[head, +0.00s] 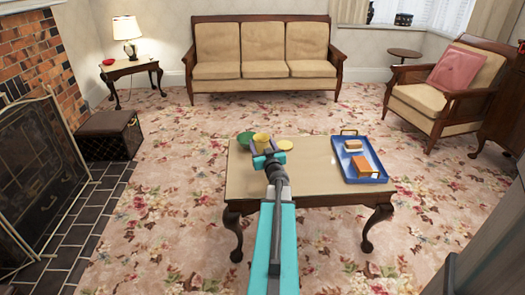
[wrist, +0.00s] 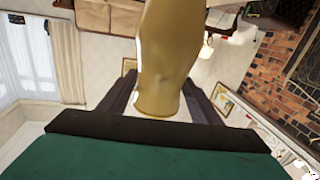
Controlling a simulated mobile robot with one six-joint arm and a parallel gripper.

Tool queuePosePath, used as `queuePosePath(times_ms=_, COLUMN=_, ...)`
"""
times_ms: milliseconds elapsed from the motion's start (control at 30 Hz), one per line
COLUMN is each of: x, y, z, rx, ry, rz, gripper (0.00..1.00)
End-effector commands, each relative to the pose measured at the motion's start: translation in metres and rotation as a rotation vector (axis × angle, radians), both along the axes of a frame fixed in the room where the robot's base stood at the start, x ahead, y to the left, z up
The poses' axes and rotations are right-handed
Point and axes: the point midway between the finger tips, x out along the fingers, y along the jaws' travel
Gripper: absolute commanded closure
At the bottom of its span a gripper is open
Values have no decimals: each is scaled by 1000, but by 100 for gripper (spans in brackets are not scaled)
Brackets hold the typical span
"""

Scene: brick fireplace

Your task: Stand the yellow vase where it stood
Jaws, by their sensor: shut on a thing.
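The yellow vase (head: 261,139) shows just beyond my gripper (head: 268,157), over the far left part of the wooden table (head: 320,168). In the wrist view the vase (wrist: 160,60) fills the space between the two dark fingers of my gripper (wrist: 160,100), which is shut on it. One end of the vase runs out of the top of that view. My arm and gripper hide the vase's lower part in the head view, so I cannot tell whether it touches the tabletop.
A green bowl (head: 245,138) sits left of the vase and a yellow dish (head: 285,145) right of it. The table's left front is bare.

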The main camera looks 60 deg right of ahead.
Motion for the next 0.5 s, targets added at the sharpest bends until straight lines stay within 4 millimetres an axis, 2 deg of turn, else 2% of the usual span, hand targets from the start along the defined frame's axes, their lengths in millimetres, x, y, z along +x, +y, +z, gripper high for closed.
queuePosePath(times_ms=33, x=0, y=-7, z=-2, rx=-1, ry=-1, rz=-1, gripper=74)
queuePosePath(times_ms=100, x=0, y=-4, z=-16, rx=1, ry=-1, rz=0, gripper=74)
queuePosePath(times_ms=233, x=0, y=-4, z=-30, rx=1, ry=-1, rz=0, gripper=74)
queuePosePath(times_ms=500, x=0, y=-3, z=-35, rx=0, ry=-1, rz=0, gripper=74)
